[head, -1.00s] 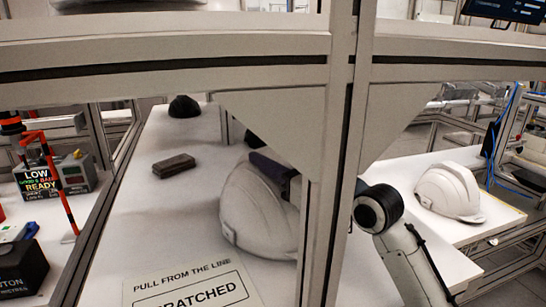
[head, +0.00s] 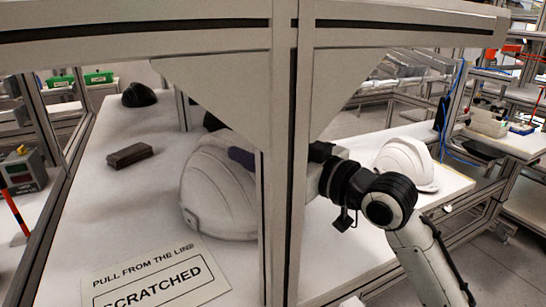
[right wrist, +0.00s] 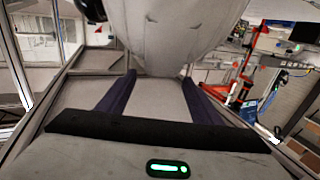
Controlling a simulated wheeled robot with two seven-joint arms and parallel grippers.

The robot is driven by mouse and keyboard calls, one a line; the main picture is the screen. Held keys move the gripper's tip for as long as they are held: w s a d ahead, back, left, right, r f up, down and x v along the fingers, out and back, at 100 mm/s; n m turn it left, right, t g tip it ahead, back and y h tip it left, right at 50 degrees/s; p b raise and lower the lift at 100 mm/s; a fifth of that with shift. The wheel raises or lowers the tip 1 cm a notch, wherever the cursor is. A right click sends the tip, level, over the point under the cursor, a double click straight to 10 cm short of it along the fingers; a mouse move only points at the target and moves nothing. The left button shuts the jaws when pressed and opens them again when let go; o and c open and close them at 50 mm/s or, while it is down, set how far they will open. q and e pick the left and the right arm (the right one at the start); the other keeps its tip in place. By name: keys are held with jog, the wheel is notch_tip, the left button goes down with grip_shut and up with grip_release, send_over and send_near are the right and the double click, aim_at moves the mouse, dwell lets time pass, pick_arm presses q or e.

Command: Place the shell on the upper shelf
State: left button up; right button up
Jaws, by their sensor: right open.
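A white helmet shell (head: 215,190) lies on the white lower surface, behind a grey upright post that hides its right edge. My right gripper (head: 241,158) reaches in from the right behind the post; one dark purple finger shows against the shell's upper right side. In the right wrist view my right gripper (right wrist: 159,78) has its two fingers wide apart, with a pale shell (right wrist: 185,30) close beyond them and nothing seen gripped. Whether a finger touches the shell is unclear. A thick upper beam (head: 150,28) crosses the top; no upper shelf surface shows clearly. My left gripper is not in view.
A second white shell (head: 408,163) sits on the right-hand table. A sign reading SCRATCHED (head: 155,278), a dark brown block (head: 130,155) and a black object (head: 138,95) lie on the lower surface. The upright post (head: 281,180) and corner brackets stand between camera and shell.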

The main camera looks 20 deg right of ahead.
jog(key=shift+v, duration=1.85)
